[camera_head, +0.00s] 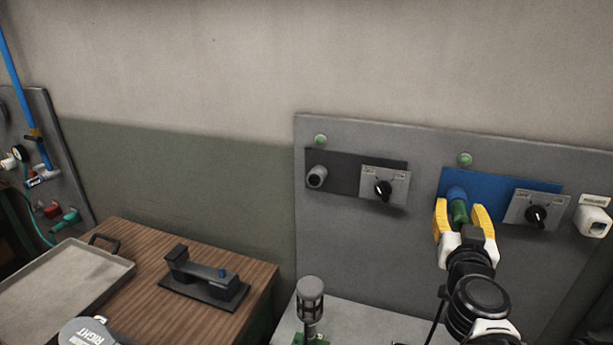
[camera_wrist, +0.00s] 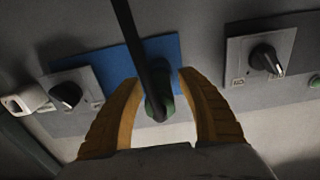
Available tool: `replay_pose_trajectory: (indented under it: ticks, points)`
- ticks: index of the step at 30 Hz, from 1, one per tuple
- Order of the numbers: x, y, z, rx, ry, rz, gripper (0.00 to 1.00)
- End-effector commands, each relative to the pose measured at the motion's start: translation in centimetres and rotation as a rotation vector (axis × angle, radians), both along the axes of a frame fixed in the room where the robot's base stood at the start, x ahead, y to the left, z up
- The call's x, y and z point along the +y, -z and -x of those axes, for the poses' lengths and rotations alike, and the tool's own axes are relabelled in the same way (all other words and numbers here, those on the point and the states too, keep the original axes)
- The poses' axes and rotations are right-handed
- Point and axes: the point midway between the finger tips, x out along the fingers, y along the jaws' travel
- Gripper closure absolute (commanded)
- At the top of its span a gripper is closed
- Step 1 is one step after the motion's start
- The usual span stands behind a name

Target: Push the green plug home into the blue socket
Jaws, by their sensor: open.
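The green plug (camera_head: 459,212) sits at the mouth of the blue socket (camera_head: 456,193) on the blue plate (camera_head: 427,181) of the grey wall panel. How deep it is seated I cannot tell. My gripper (camera_head: 461,211) has its yellow fingers spread on either side of the plug, apart from it as far as I can see. In the wrist view the green plug (camera_wrist: 158,104) shows between the open fingers, with a dark cable running from it across the view. The blue plate (camera_wrist: 117,70) lies behind it.
A rotary switch (camera_head: 536,214) is right of the socket, and another switch (camera_head: 383,188) and a grey socket (camera_head: 317,176) are to the left. A white box (camera_head: 593,214) is at the panel's right. A wooden cabinet (camera_head: 150,243) stands lower left.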

Motion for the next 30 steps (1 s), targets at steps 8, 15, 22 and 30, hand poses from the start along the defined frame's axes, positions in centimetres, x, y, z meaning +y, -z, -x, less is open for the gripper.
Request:
replay_pose_trajectory:
  ticks: [8,15,22,30]
  points:
    - [0.9,0.0,2.5,0.0,-0.001,0.0,0.54]
    - [2.5,0.0,6.8,0.0,-0.002,0.0,0.54]
    - [3.6,0.0,9.7,0.0,-0.002,0.0,0.54]
    - [4.0,0.0,11.2,0.001,0.001,0.0,0.54]
